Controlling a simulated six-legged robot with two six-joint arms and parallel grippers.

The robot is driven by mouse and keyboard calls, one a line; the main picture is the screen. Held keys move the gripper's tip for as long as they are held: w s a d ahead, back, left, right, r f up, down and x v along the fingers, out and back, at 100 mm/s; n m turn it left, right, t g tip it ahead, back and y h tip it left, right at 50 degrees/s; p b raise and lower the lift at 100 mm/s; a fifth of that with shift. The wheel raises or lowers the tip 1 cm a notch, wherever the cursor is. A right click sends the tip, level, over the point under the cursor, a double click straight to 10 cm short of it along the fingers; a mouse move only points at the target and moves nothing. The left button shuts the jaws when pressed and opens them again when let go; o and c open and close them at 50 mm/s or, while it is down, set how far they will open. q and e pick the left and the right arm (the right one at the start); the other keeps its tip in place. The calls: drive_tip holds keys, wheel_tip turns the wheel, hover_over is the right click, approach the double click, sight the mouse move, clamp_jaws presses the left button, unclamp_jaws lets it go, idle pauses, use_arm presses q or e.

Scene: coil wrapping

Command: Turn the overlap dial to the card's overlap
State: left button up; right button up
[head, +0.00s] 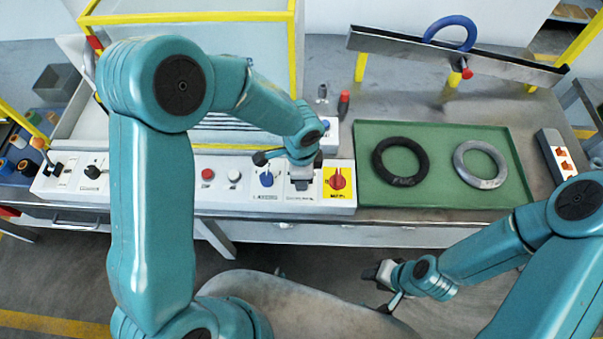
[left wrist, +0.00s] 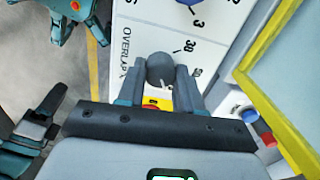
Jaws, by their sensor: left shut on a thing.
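The overlap dial is a dark grey round knob (left wrist: 160,68) on the white panel (left wrist: 140,20), beside the word OVERLAP. A white pointer mark shows low on the knob, and the scale figure 38 stands beyond it; other figures are partly hidden by the fingers. My left gripper (left wrist: 160,88) is shut on this knob, a finger on each side. In the head view my left gripper (head: 301,184) covers the dial from above, left of the yellow plate. My right gripper (head: 380,275) hangs in front of the bench, apparently open and empty. I cannot make out the card.
A red switch (head: 337,180) on a yellow plate sits close right of the dial; a blue knob (head: 266,179) sits left. A green tray (head: 440,198) holds a black ring (head: 377,165) and a grey ring (head: 459,165). A yellow frame (head: 190,17) stands behind the panel.

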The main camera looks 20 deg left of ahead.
use_arm(q)
drive_tip(key=shift+w+r, duration=0.1)
drive_tip(key=shift+r, duration=0.05)
idle(0.4)
drive_tip(key=o, duration=1)
drive_tip(key=shift+a, duration=0.1)
drive_tip(key=shift+o, duration=0.2)
drive_tip(key=shift+r, duration=0.3)
wheel_tip(320, 180, up, 16)
drive_tip(key=shift+s+f, duration=0.15)
drive_tip(key=shift+s, duration=0.15)
